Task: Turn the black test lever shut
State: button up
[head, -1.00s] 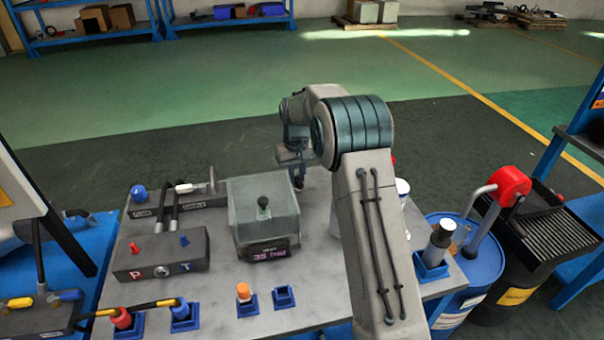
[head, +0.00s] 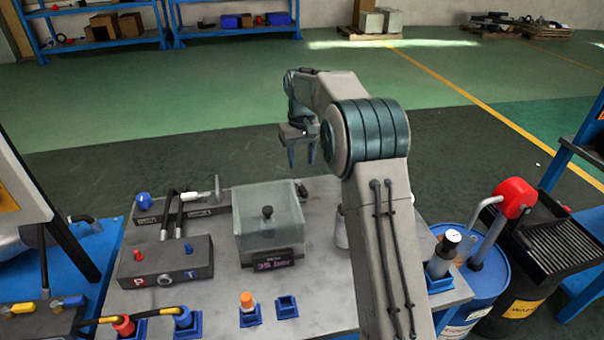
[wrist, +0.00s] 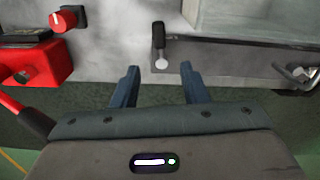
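A short black lever (wrist: 158,36) with a pale round end shows in the wrist view, upright in the picture near the bench edge. A small black piece beside the clear box's back right corner in the head view (head: 302,190) looks like the same lever. My gripper (head: 302,162) hangs fingers down over the back of the bench. In the wrist view my gripper (wrist: 159,82) is open and empty, its two fingers apart on either side of the lever's line. The fingertips are short of the lever and do not appear to touch it.
A clear box (head: 268,232) with a black knob inside stands mid-bench. A dark bar (wrist: 235,42) runs right from the lever to a metal fitting (wrist: 297,73). A red block (wrist: 38,62) with a red-handled arm and a red knob (wrist: 66,18) lie left.

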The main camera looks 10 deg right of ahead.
notch_tip(320, 180, up, 4)
jog(key=r, duration=0.1)
send_over(298, 185)
jog(key=s, duration=0.2)
jog(key=shift+d+f, duration=0.25)
jog(key=shift+d, duration=0.15)
